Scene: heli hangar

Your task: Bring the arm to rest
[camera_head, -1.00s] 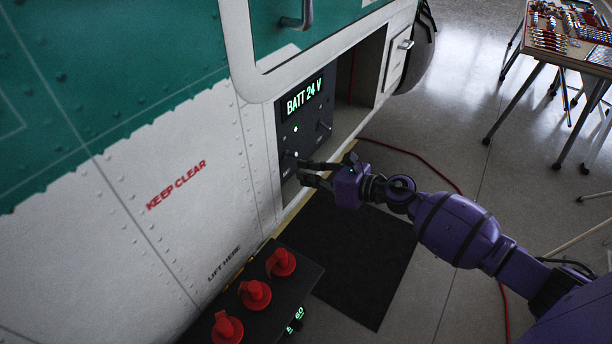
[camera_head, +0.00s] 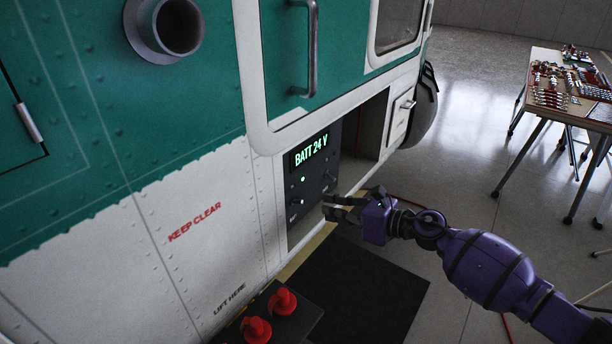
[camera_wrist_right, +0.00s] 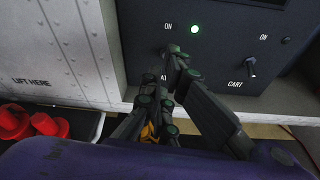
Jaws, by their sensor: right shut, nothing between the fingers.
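My right gripper (camera_head: 328,205) is in front of the lower right part of the dark battery panel (camera_head: 309,209), its fingers pointing left, shut and empty. In the right wrist view its fingers (camera_wrist_right: 170,82) overlap the lower left of the panel, partly covering the left switch (camera_wrist_right: 169,50) and its lower label. I cannot tell whether a fingertip touches the panel. The right switch (camera_wrist_right: 251,67), beside the word CART, is clear of the fingers. The display (camera_head: 311,150) reads BATT 24 V, and a green lamp (camera_wrist_right: 195,29) is lit. My left gripper is not in view.
The green and white helicopter side (camera_head: 120,200) fills the left, with a handle (camera_head: 311,50) above the panel. Red knobs (camera_head: 283,301) stand on a black box below. A dark mat (camera_head: 365,300) lies on the floor. A tool table (camera_head: 545,105) stands at far right.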

